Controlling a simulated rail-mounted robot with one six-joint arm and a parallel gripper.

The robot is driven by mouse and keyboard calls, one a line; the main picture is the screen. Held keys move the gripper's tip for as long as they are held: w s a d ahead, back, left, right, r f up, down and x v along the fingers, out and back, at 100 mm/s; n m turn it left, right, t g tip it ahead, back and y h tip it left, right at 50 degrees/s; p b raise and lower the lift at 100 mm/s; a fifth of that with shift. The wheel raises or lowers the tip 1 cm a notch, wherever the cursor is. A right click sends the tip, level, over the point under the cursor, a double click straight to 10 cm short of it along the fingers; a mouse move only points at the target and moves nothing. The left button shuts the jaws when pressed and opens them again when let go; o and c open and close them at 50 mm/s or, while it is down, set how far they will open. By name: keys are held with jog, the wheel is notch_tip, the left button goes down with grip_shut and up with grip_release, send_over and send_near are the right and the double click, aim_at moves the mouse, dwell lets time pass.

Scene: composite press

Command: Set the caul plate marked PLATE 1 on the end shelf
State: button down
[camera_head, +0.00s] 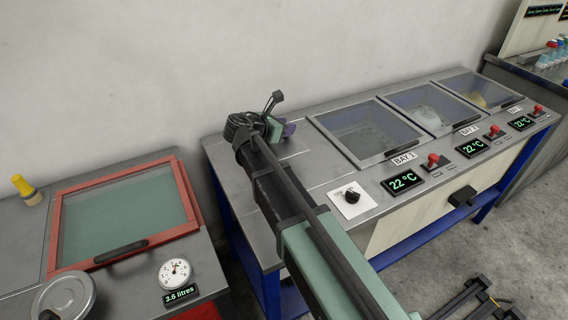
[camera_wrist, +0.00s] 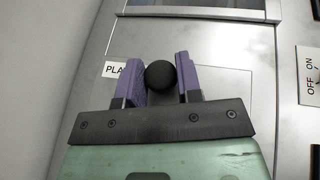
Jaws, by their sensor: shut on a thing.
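My gripper (camera_wrist: 160,78) has two purple fingers shut on a round black knob (camera_wrist: 159,74). A white label beside the knob shows the letters "PLA", the rest cut off by a finger. The label and knob belong to a flat grey metal plate (camera_wrist: 140,48), taken to be PLATE 1. Its edges are hard to tell from the steel around it, and I cannot tell whether it rests or is raised. No end shelf is identifiable.
The press bench has several glass-lidded bays (camera_head: 365,130) to the right, with red knobs and 22 °C displays. An on/off dial (camera_head: 351,196) is at its front left. A red-framed glass lid (camera_head: 125,212) and a gauge (camera_head: 174,272) are on the left bench. A floor gap separates the benches.

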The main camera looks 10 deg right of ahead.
aim_at(284, 143)
notch_tip(284, 143, down, 7)
jog(key=b, duration=0.5)
jog(key=shift+f, duration=0.15)
jog(key=shift+r, duration=0.3)
jog(key=shift+f, duration=0.2)
jog(key=c, duration=0.8)
grip_release()
jog(key=shift+r, duration=0.1)
jog(key=shift+s+a+r+p, duration=0.1)
jog(key=shift+a+r+p, duration=0.05)
jog(key=shift+r+p, duration=0.2)
jog(key=p+v, duration=0.4)
jog(key=v, duration=0.7)
jog(key=shift+s+a, duration=0.1)
jog(key=shift+a, duration=0.2)
